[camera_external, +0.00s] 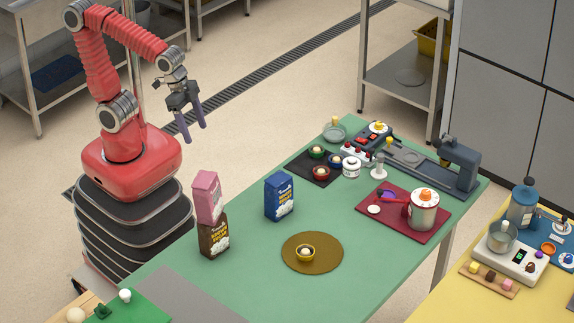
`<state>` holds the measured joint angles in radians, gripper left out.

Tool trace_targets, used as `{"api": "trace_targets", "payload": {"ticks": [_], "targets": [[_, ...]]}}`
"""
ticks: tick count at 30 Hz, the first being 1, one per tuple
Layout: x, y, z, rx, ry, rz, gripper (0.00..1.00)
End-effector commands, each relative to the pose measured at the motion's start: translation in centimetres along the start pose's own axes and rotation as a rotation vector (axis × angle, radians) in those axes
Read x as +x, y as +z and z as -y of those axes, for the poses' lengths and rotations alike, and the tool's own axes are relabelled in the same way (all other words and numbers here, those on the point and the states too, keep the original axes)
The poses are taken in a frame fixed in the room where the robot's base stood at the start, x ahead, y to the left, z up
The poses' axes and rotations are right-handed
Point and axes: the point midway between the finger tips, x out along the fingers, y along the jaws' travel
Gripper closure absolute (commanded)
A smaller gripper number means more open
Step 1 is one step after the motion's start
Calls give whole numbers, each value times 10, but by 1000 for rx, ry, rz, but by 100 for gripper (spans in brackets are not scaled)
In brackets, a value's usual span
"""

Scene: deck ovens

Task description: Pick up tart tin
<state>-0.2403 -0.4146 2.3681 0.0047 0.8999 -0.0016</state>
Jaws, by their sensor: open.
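A small yellow tin-like cup (305,253) with a pale ball in it sits on a round brown mat (290,259) near the front of the green table. Several similar small cups with pale contents, one green (316,152) and one red (321,171), sit on a black mat (302,165) farther back. I cannot tell for certain which of these is the tart tin. My gripper (195,131) is open and empty, its purple fingers pointing down. It hangs in the air to the left of the green table, well apart from all the cups.
A pink bag (207,196) stands on a brown bag (213,238) at the table's left edge, beside a blue bag (279,195). A white canister (423,212) stands on a red mat (400,230) at the right. The table's middle is clear.

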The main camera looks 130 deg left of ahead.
Motion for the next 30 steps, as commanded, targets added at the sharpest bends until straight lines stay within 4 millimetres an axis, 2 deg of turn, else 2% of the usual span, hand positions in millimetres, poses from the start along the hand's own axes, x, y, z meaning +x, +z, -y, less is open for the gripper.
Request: {"api": "trace_targets", "payload": {"ticks": [17, 30], "targets": [[56, -90, 98, -227, -63, 99, 36], [114, -151, 196, -401, -107, 121, 36]]}}
